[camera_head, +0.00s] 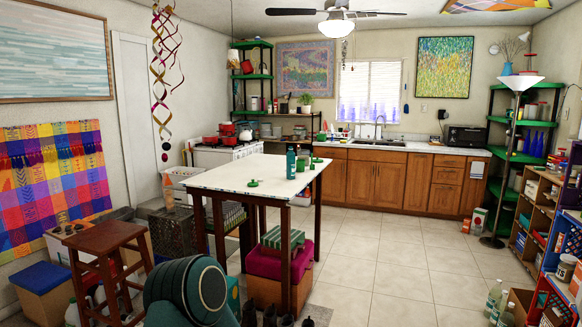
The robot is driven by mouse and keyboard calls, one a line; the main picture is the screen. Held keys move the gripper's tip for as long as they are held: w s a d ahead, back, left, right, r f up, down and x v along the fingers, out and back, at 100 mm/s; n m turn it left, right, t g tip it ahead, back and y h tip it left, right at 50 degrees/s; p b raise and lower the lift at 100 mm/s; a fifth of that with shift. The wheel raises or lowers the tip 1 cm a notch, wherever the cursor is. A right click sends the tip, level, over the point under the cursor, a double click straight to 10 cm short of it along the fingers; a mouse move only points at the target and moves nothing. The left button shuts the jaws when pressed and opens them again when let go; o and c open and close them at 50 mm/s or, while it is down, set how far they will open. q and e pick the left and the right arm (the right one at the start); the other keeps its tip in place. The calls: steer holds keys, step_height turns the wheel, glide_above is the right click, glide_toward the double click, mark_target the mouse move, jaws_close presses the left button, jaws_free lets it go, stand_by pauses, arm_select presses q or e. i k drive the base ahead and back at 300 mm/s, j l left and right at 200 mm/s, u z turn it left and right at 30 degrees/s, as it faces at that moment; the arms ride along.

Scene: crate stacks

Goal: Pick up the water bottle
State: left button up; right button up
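A teal bottle with a dark cap (291,162) stands upright on the white-topped table (225,178), near its far right part. It looks like a water bottle. Several small green objects stand near it on the tabletop, one a low green piece (253,183) in front and to its left. Several clear bottles with green labels (494,298) stand on the floor at the lower right. Neither of my grippers shows in this view, so I cannot see what they hold.
A full shelf (535,205) lines the right. Tiled floor (390,270) right of the table is clear.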

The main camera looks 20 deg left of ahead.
mark_target(290, 155)
steer(key=i+z, duration=0.15)
steer(key=i, duration=0.9)
steer(key=i+j+z, duration=0.15)
steer(key=i, duration=0.85)
steer(key=i+l+u, duration=0.2)
steer(key=i, duration=1.3)
steer(key=i+j+u, duration=0.1)
steer(key=i+u, duration=0.55)
steer(key=i+l+u, duration=0.15)
steer(key=i+u, duration=0.2)
steer(key=i, duration=0.15)
